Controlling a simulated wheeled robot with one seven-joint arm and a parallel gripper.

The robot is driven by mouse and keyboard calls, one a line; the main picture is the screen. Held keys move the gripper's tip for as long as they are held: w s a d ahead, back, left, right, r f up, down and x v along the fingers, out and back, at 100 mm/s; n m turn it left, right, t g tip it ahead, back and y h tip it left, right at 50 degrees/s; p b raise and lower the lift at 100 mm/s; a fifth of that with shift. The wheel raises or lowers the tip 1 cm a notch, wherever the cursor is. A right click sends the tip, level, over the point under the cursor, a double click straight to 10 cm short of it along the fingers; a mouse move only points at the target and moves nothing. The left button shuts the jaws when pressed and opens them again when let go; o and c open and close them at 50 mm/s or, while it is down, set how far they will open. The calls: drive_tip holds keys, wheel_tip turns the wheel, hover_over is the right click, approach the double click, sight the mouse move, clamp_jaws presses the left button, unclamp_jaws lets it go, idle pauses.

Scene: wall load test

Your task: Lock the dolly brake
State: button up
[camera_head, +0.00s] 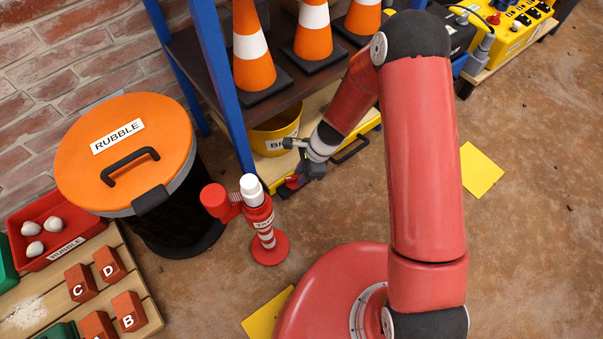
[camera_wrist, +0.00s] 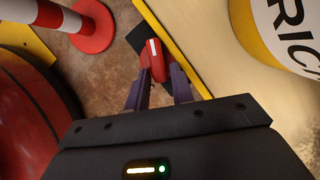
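The dolly is a pale deck with a yellow edge (camera_head: 366,123) standing low beside the blue-post rack; its yellow edge (camera_wrist: 170,42) also crosses the wrist view. The brake is a red pedal with a white stripe (camera_wrist: 152,62) at the dolly's edge. In the head view the red pedal (camera_head: 291,184) is partly hidden by my gripper (camera_head: 303,176). In the wrist view my gripper (camera_wrist: 157,80) has its two dark fingers apart, with the pedal's near end between the tips. Whether the fingers touch it is unclear.
A yellow bucket (camera_head: 272,132) stands on the dolly. A red-and-white post (camera_head: 264,232) stands just left of my gripper. A rubble bin (camera_head: 125,150) and a pallet with lettered bricks (camera_head: 150,309) are farther left. Floor right of my arm is mostly clear.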

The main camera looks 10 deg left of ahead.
clamp_jaws()
drive_tip(key=shift+w+a+r+n+p, duration=0.1)
drive_tip(key=shift+w+r+n+p, duration=0.1)
drive_tip(key=shift+n+p, duration=0.25)
drive_tip(key=shift+f+n+g+p, duration=0.15)
drive_tip(key=shift+n+g+p, duration=0.25)
drive_tip(key=shift+n, duration=0.45)
unclamp_jaws()
